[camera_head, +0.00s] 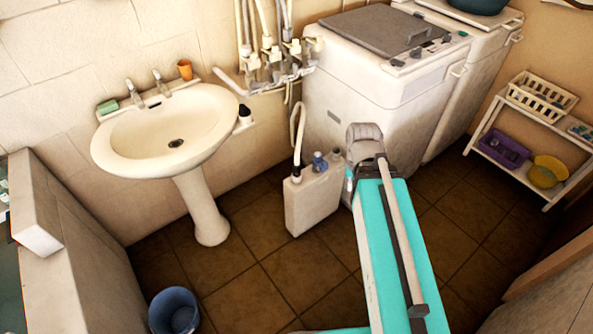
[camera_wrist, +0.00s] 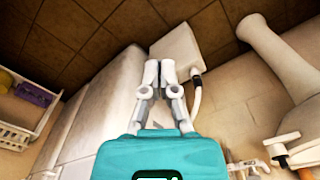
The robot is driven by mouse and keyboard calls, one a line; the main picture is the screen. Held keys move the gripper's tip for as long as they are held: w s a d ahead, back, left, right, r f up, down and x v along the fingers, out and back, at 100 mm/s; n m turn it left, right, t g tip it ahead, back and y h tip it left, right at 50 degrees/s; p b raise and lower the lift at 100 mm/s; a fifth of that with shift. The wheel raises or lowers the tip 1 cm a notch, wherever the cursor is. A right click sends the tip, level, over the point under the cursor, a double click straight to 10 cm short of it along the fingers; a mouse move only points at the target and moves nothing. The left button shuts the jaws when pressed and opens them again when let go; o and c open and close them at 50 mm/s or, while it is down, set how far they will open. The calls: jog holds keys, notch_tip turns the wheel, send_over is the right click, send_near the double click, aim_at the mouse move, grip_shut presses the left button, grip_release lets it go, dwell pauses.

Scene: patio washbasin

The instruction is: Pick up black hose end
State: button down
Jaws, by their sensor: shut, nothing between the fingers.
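The black hose end (camera_head: 297,170) is the dark tip of a white hose, at the top left of a white canister (camera_head: 312,200) on the floor. It points down at the canister top; I cannot tell how deep it sits. In the wrist view the black hose end (camera_wrist: 197,79) is to the right of my gripper (camera_wrist: 159,66), close to the canister (camera_wrist: 178,47). My gripper is shut and empty, its fingertips side by side in front of the canister, apart from the hose end in the picture. In the head view my arm hides the fingers.
A white washing machine (camera_head: 370,75) stands behind and right of the canister. A pedestal basin (camera_head: 170,130) is to the left, pipes and taps (camera_head: 270,60) are on the wall. A blue bucket (camera_head: 174,311) is at lower left. Floor between basin and canister is clear.

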dwell(0.3)
